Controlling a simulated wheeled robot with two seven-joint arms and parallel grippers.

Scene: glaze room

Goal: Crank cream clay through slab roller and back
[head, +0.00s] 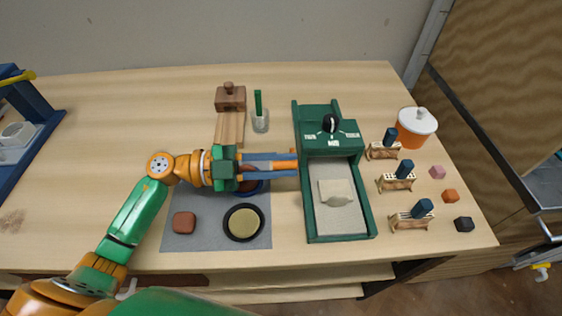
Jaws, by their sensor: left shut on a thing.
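The green slab roller (312,215) stands right of the table's middle, with a dark knob (329,122) on its top housing. The cream clay (337,192) lies on the roller's pale bed, in front of the housing, with a thicker lump at its near edge. My left gripper (297,164) reaches in from the left with two blue-grey fingers. It is shut on the orange-brown crank handle (285,164) at the roller's left side; the fingers hide part of it. My right gripper does not show.
A grey mat (190,242) bears a red-brown clay lump (184,222) and a dark-rimmed dish (244,222); another dish is partly under my gripper. A wooden block (230,98) and cup (260,121) stand behind. A lidded orange pot (417,127), stamp racks (411,219) and small lumps stand right.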

